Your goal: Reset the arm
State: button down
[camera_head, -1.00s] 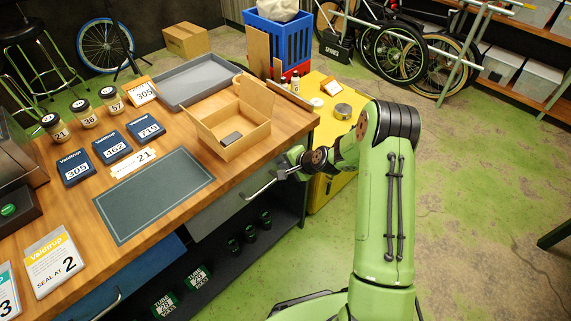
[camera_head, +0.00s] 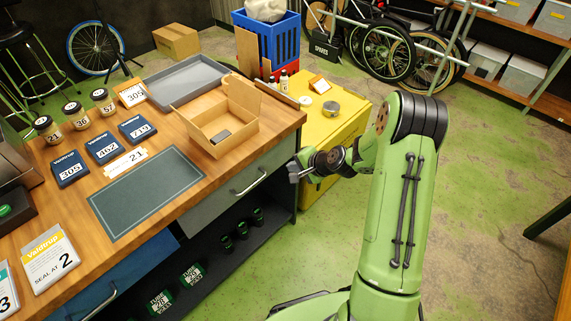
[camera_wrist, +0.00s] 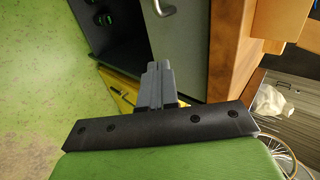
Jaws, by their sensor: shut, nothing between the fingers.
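My gripper (camera_head: 293,170) is at the end of my green arm, in the air just off the front right corner of the wooden workbench (camera_head: 283,118). It is beside the grey drawer (camera_head: 232,188), to the right of the drawer's handle (camera_head: 250,182) and apart from it. In the wrist view, my gripper (camera_wrist: 157,68) has its grey fingers together with nothing between them. The drawer handle (camera_wrist: 165,8) shows beyond the fingertips there. The grey drawer looks closed.
An open cardboard box (camera_head: 205,138) with a small dark block, a grey tray (camera_head: 187,84), jars and numbered packets stand on the bench. A yellow cabinet (camera_head: 335,135) stands behind my gripper. Green floor (camera_head: 300,240) is clear in front of the bench.

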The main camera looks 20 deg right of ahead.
jog(key=shift+v, duration=1.75)
